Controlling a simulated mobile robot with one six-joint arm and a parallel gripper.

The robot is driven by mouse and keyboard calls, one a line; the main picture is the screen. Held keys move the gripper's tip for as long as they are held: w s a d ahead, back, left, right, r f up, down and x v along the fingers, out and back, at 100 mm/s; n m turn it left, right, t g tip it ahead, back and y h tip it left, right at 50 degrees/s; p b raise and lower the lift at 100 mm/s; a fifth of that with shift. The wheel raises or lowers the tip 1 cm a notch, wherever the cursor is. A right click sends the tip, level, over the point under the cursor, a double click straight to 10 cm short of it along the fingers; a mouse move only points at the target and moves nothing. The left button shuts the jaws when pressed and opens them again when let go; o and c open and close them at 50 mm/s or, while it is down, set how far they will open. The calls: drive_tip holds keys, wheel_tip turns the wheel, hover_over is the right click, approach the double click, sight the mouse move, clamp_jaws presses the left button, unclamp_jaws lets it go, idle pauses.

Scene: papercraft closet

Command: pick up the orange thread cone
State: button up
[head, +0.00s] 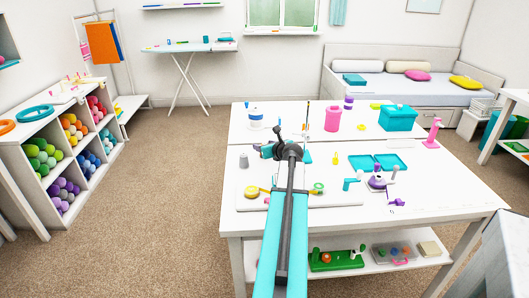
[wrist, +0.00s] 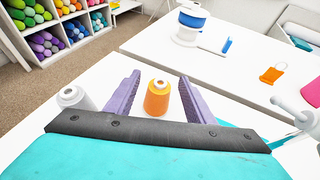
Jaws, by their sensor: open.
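The orange thread cone (wrist: 158,99) stands upright on the white table (wrist: 125,130) in the wrist view. My gripper (wrist: 159,77) is open, with its two purple fingers one on each side of the cone. Gaps show between the cone and both fingers, so it is not gripped. The cone's base is partly hidden by the dark front edge of my gripper. In the head view my gripper (head: 284,150) is over the middle of the table, and I cannot make out the orange cone there; my arm blocks part of that area.
A pale grey cone (wrist: 75,97) stands close to the left finger; it also shows in the head view (head: 244,160). A white and blue spool (wrist: 188,24) stands farther back. An orange tag (wrist: 272,75) lies to the right.

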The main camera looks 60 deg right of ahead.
drive_tip(key=c, duration=1.1)
drive_tip(key=shift+r, duration=0.1)
drive_tip(key=shift+c, duration=0.2)
wheel_tip(320, 180, up, 10)
drive_tip(key=shift+p, duration=0.3)
